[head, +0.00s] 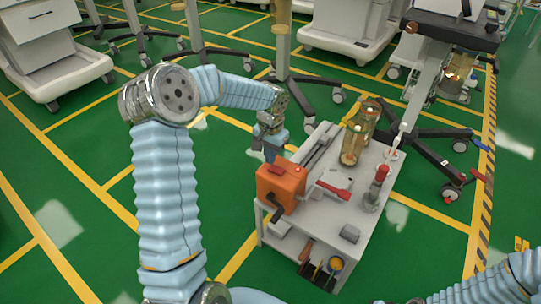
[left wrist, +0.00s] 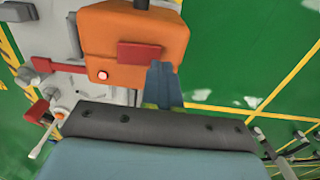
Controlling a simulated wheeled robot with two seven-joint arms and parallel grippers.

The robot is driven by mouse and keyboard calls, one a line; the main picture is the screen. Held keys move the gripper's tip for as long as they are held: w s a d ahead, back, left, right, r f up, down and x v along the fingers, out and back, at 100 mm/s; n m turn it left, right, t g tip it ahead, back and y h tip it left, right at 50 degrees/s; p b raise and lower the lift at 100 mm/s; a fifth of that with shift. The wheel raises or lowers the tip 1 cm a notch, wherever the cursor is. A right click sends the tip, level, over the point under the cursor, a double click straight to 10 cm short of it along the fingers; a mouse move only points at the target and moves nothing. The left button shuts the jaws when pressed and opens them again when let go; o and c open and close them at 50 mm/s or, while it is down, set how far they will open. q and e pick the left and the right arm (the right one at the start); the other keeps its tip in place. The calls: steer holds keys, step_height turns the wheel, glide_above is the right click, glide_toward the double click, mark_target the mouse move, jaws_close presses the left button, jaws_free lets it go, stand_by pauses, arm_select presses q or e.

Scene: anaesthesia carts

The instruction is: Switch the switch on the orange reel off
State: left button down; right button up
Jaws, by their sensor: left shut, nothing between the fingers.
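The orange reel (head: 283,187) stands on the near left corner of a small grey cart (head: 345,215), with a black crank on its near side. In the left wrist view the orange reel (left wrist: 150,25) shows a red rectangular part (left wrist: 139,55) and a small round red light (left wrist: 102,75), which looks bright. I cannot tell the switch's position for sure. My left gripper (head: 270,150) is just behind the reel in the head view. In the left wrist view its closed blue-grey fingers (left wrist: 160,82) reach the reel's edge beside the red part; contact is unclear. My right gripper is out of view.
The cart top also holds amber glass jars (head: 354,140), a red-handled tool (head: 334,190), a red-topped device (head: 376,187) and grey rails. Wheeled carts and a pole stand behind. Green floor with yellow lines is open to the left.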

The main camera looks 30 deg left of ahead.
arm_select(q)
step_height(320, 180, up, 14)
steer(key=a+p, duration=0.1)
steer(key=a, duration=0.1)
steer(key=shift+p, duration=0.3)
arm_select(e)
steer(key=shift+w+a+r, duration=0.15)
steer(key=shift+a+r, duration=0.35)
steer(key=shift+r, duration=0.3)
arm_select(q)
steer(key=shift+w+a+f, duration=0.1)
